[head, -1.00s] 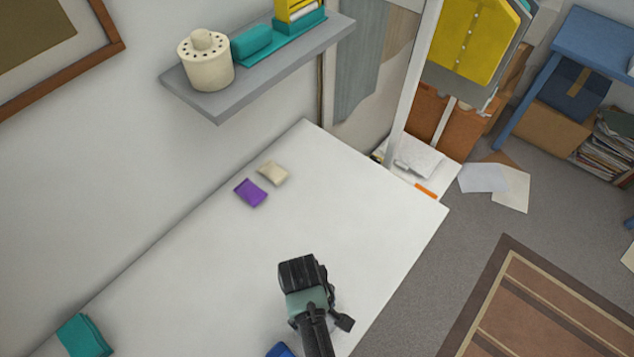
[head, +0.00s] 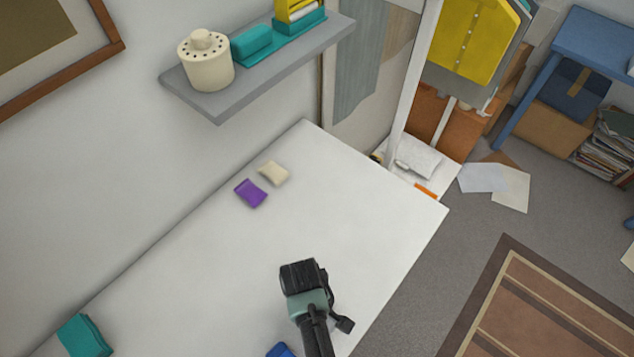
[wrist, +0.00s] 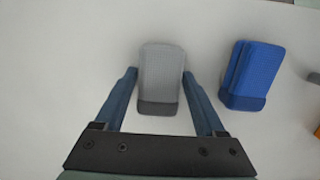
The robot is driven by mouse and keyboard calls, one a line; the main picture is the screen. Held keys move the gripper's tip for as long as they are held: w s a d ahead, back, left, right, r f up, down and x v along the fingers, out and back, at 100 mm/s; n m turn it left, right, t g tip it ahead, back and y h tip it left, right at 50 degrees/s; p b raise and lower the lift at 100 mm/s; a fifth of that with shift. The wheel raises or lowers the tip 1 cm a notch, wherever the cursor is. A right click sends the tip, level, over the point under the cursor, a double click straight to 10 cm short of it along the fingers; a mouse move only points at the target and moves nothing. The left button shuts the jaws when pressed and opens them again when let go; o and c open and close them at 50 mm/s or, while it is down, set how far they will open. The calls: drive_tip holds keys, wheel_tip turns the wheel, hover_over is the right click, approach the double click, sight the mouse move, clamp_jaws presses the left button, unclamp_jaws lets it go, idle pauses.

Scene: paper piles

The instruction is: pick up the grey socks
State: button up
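The grey socks (wrist: 161,75) are a folded light-grey bundle with a darker grey end, lying on the white table in the wrist view. My gripper (wrist: 160,75) is open, with one blue finger on each side of the near part of the bundle and a gap on both sides. In the head view my gripper (head: 301,275) is over the front part of the table, and the grey socks are hidden there beneath my arm.
A blue folded bundle (wrist: 250,75) lies just right of the grey socks. Purple (head: 250,193) and cream (head: 273,172) bundles lie farther back, and a teal one (head: 85,335) at lower left. The white table (head: 340,190) is clear between them. A grey shelf (head: 250,75) juts from the wall.

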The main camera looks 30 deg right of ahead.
drive_tip(key=c, duration=1)
drive_tip(key=shift+o, duration=0.2)
